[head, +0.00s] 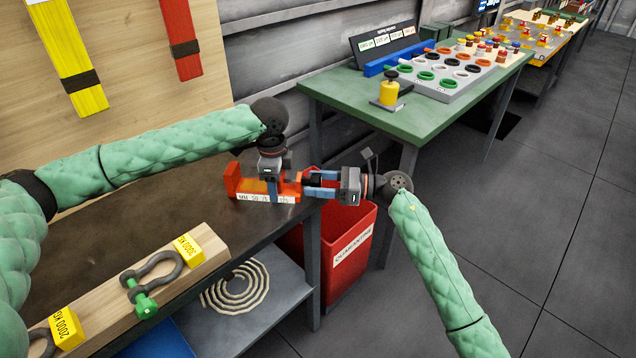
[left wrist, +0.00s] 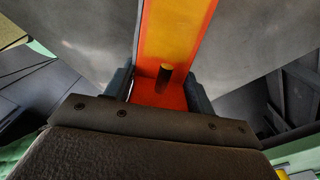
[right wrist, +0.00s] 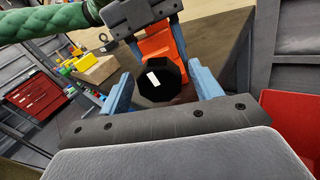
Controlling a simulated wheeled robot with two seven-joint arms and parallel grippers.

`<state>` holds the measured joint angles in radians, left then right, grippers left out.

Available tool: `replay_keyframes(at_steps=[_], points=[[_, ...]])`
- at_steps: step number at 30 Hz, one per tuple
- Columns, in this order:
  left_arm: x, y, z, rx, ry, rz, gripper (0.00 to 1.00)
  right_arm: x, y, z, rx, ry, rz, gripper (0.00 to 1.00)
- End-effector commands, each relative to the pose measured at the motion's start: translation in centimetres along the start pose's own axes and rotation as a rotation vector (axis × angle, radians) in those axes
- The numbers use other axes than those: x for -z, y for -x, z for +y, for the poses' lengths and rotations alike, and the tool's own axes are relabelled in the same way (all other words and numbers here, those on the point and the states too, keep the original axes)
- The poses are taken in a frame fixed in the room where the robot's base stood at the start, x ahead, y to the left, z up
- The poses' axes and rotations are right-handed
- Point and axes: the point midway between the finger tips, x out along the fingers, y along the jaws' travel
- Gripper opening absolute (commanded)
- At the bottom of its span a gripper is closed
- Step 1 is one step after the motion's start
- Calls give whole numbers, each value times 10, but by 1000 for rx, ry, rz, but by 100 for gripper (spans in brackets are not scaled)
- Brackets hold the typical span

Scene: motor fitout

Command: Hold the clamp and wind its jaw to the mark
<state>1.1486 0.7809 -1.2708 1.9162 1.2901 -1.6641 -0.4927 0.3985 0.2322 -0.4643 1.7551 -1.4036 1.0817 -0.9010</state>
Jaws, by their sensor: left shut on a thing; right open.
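The orange clamp (head: 233,186) sits at the right end of the dark workbench, with a white scale strip (head: 262,197) along its front side. My left gripper (head: 271,190) comes down from above and is shut on the clamp's body; in the left wrist view the orange and yellow clamp (left wrist: 173,40) lies between its fingers. My right gripper (head: 312,185) points left at the clamp's right end. In the right wrist view its blue fingers stand open on either side of the clamp's black knob (right wrist: 160,84), apart from it. The scale's mark is too small to read.
A red bin (head: 350,250) stands on the floor below the bench's right end. A wooden block (head: 190,275) with shackles and yellow tags lies at the bench's front. A green table (head: 345,93) with coloured rings stands behind.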

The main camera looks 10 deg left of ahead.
Motion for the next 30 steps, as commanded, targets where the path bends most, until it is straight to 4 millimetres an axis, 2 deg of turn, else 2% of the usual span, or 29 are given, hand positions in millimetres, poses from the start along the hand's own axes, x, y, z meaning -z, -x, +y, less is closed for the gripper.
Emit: replay_keyframes(at_steps=[8,15,23,30], points=[[0,1,0,1,0,1,27,0,-1,0,1,0,0,64],[0,1,0,1,0,1,27,0,-1,0,1,0,0,19],[0,1,0,1,-1,1,27,0,0,-1,1,-18,0,19],[0,1,0,1,-1,1,27,-1,0,-1,2,-122,2,19]])
